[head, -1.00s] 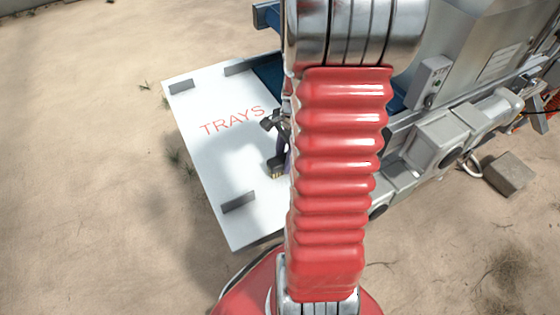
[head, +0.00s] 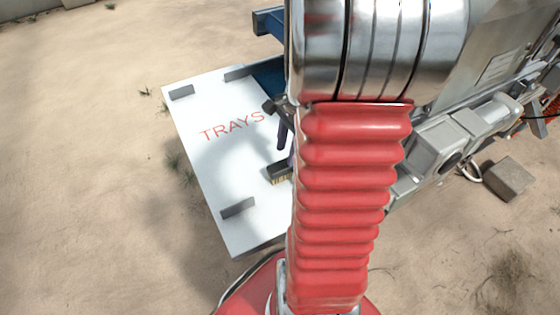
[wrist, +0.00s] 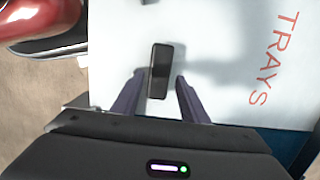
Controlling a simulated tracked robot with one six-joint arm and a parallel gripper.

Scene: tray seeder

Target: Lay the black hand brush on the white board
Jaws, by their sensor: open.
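The black hand brush (head: 279,172) rests on the white board (head: 205,165), right of its middle in the head view, with pale bristles toward its lower edge. Its right part is hidden behind my red arm. In the wrist view the brush (wrist: 160,62) shows as a dark upright oblong on the board (wrist: 215,30). My gripper (wrist: 160,76) is open, one purple finger on each side of the brush with gaps between. In the head view my gripper (head: 281,130) is partly hidden by my arm and appears just above the brush.
Red TRAYS lettering (head: 232,126) marks the board. Low grey stops stand near its edges, one at the front (head: 238,208) and one at the far left (head: 181,92). The grey seeder machine (head: 450,140) stands to the right. Sandy ground surrounds the board.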

